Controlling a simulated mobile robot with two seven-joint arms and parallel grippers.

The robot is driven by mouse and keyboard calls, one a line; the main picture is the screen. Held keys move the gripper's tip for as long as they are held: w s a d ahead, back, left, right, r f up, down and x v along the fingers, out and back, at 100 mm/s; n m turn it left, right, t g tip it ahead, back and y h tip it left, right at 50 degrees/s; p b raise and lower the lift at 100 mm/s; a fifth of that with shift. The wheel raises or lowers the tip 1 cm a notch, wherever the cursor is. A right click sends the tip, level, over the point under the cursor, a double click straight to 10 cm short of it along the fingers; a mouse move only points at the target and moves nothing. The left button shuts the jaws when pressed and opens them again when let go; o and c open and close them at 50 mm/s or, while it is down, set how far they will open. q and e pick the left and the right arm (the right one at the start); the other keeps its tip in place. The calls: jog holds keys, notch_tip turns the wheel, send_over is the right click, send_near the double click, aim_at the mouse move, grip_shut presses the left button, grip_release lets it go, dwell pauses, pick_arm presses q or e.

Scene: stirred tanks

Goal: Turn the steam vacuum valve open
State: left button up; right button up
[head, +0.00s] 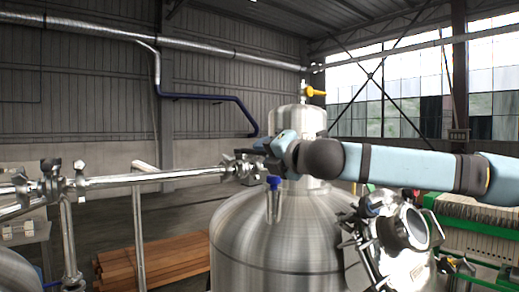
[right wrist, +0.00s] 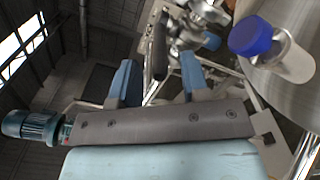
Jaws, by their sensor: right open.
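My right gripper (head: 262,146) reaches in from the right, in front of the tank's neck, beside the valve fittings (head: 241,168) at the end of the steel pipe. In the right wrist view the gripper (right wrist: 160,76) is open, its two blue-grey fingers apart. A dark lever-like handle (right wrist: 159,46) stands in the gap between the fingers; I cannot tell whether either finger touches it. It appears to belong to the metal valve fittings (right wrist: 195,30) behind it. No label shows which valve is the steam vacuum valve. My left gripper is not in view.
The big steel tank (head: 280,235) stands below the arm. A blue-capped fitting (head: 273,184) sits near the gripper and shows large in the wrist view (right wrist: 252,37). A yellow-handled valve (head: 313,91) tops the tank. The steel pipe (head: 150,177) runs left.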

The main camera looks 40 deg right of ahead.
aim_at(253, 152)
jog(key=shift+w+d, duration=0.15)
jog(key=shift+w, duration=1.3)
grip_shut()
